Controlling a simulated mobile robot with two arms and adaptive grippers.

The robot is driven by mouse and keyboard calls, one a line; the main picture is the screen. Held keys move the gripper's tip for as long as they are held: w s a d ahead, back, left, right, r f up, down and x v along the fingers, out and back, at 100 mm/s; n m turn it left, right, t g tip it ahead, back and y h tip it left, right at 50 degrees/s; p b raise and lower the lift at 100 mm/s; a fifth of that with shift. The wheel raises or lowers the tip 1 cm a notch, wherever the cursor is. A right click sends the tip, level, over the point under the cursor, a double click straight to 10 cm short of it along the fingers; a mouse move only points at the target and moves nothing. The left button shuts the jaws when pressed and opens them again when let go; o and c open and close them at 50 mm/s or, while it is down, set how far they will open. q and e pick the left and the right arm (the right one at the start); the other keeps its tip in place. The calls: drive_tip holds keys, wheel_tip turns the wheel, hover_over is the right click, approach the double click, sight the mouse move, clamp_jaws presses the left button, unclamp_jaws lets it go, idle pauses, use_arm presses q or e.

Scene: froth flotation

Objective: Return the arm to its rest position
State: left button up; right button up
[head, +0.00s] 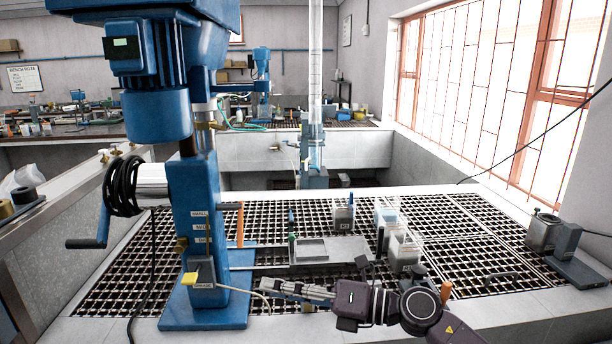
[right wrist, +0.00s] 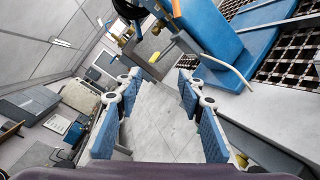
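My right arm comes in from the bottom right of the head view. Its dark wrist lies over the front edge of the grated bench (head: 455,250). My right gripper (head: 285,289) points left, towards the foot of the blue flotation machine (head: 205,235). In the right wrist view the two blue-padded fingers of the right gripper (right wrist: 158,82) stand apart with nothing between them. Pale floor shows through the gap. The blue machine base also shows at the top of the right wrist view (right wrist: 215,28). My left gripper is in neither view.
A grey tray (head: 330,250) lies on the grating just behind my right gripper. Clear containers (head: 403,250) stand behind my wrist. A metal pot (head: 543,232) is at the far right.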

drive_tip(key=w+d+r+m+t+h, duration=0.2)
drive_tip(key=d+m+t+h, duration=0.75)
drive_tip(key=m, duration=1.15)
drive_tip(key=s+d+f+m+g+h, duration=0.1)
drive_tip(key=s+d+f+m+h, duration=0.25)
drive_tip(key=d+f+m, duration=0.45)
drive_tip(key=s+d+f+m+h, duration=0.3)
drive_tip(key=s+d+f+m, duration=0.15)
drive_tip(key=f, duration=0.55)
drive_tip(key=s+d+f+m+g, duration=0.2)
drive_tip(key=s+f+g, duration=0.4)
drive_tip(key=s, duration=0.7)
drive_tip(key=s+d+f+m+g, duration=0.3)
drive_tip(key=s+f, duration=0.4)
drive_tip(key=s, duration=0.6)
wheel_tip(320, 180, down, 27)
drive_tip(key=s+a+g, duration=0.1)
drive_tip(key=s+g, duration=0.2)
drive_tip(key=s+d+f, duration=0.2)
drive_tip(key=s+f, duration=1.3)
drive_tip(key=s, duration=0.1)
drive_tip(key=shift+s+d+f+n+g, duration=0.3)
drive_tip(key=shift+f+n+g, duration=0.05)
drive_tip(key=shift+g, duration=0.1)
